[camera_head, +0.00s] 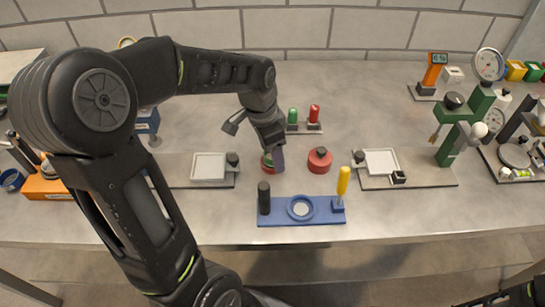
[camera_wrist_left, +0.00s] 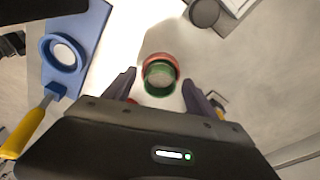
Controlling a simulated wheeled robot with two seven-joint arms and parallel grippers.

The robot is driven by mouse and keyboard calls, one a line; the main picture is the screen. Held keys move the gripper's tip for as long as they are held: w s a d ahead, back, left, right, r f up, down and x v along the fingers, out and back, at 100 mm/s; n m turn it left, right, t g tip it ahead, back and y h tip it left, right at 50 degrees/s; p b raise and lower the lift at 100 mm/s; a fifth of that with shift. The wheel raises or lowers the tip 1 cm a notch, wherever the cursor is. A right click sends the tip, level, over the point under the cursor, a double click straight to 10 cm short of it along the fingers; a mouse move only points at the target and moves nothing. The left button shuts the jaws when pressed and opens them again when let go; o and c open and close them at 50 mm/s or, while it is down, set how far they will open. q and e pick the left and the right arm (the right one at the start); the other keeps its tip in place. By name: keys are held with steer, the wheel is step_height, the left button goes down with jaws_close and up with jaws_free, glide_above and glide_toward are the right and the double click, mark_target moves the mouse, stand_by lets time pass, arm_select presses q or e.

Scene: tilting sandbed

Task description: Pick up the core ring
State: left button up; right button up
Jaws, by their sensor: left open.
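A green ring (camera_wrist_left: 159,78) sits at a red round piece (camera_wrist_left: 165,62) in the left wrist view, the likeliest core ring; no label shows. My left gripper (camera_wrist_left: 158,84) is open, with its two fingers apart on either side of the green ring. No contact shows. In the head view my left gripper (camera_head: 276,157) points down at the bench and mostly hides this spot; only a red and green edge (camera_head: 266,161) shows beside it.
A blue stand (camera_head: 275,218) with a round blue ring, a black post and a yellow handle (camera_head: 343,180) is in front. A red weight with a black knob (camera_head: 320,158) stands to the right. Trays (camera_head: 208,167) (camera_head: 380,162) flank the area. Red and green bottles (camera_head: 314,112) (camera_head: 292,116) stand behind.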

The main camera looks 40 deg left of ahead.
arm_select(q)
steer(key=shift+c, duration=0.3)
jaws_close()
stand_by(0.4)
step_height(320, 180, up, 10)
steer(key=shift+b, duration=0.4)
steer(key=shift+r, duration=0.15)
stand_by(0.6)
